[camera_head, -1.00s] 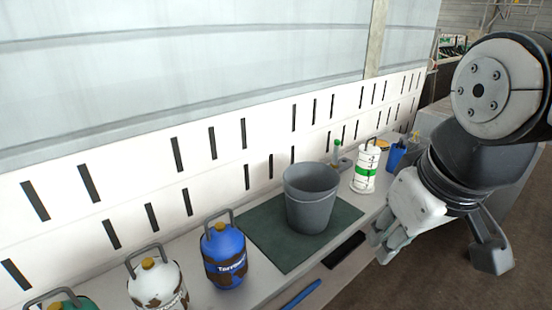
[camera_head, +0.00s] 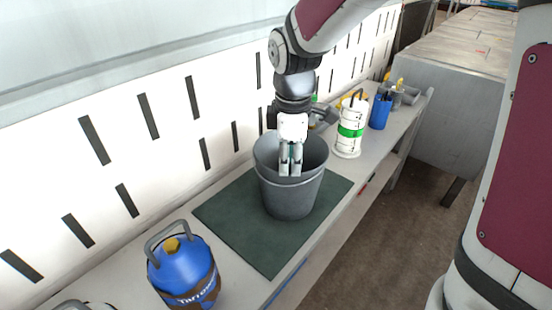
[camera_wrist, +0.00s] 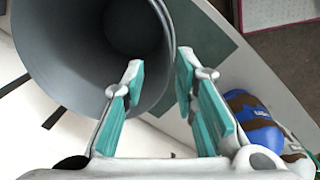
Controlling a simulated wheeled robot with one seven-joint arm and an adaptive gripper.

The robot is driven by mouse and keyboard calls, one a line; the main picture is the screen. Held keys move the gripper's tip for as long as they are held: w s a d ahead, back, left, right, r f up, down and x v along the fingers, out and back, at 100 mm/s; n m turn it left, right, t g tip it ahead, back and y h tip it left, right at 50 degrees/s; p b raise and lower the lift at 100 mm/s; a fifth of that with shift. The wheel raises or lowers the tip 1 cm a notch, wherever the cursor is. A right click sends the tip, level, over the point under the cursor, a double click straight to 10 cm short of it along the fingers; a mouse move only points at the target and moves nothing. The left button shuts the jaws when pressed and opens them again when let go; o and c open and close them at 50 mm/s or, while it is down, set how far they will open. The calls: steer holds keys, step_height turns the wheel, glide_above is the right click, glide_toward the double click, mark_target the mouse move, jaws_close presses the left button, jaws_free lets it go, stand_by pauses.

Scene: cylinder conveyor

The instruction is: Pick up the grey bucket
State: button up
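The grey bucket (camera_head: 288,200) stands upright on a dark green mat (camera_head: 235,217) on the bench in the head view. My gripper (camera_head: 290,174) points down at the bucket's opening, its fingers overlapping the near rim. In the wrist view the bucket (camera_wrist: 50,45) fills the upper left, and I look into its dark inside. My gripper (camera_wrist: 158,65) is open there, with teal pads apart. The left finger overlaps the bucket's opening and the right finger is outside it, with the rim between them. I cannot tell whether either finger touches the wall.
A blue gas bottle (camera_head: 184,272) stands at the near left of the bench. A white bottle with a green band (camera_head: 350,128) and a blue cup (camera_head: 380,112) stand beyond the bucket to the right. A grey block (camera_head: 455,65) is at the far right, with open floor before it.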

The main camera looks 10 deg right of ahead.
glide_above(289, 193)
steer(key=f, duration=0.5)
steer(key=shift+w+f+b, duration=0.2)
steer(key=shift+f+b, duration=0.15)
steer(key=shift+b, duration=0.05)
steer(key=f, duration=0.4)
steer(key=shift+s+f+b, duration=0.2)
steer(key=shift+f+b, duration=0.05)
steer(key=shift+b, duration=0.05)
steer(key=shift+w+f, duration=0.1)
steer(key=shift+f, duration=0.5)
steer(key=shift+c, duration=0.6)
jaws_close()
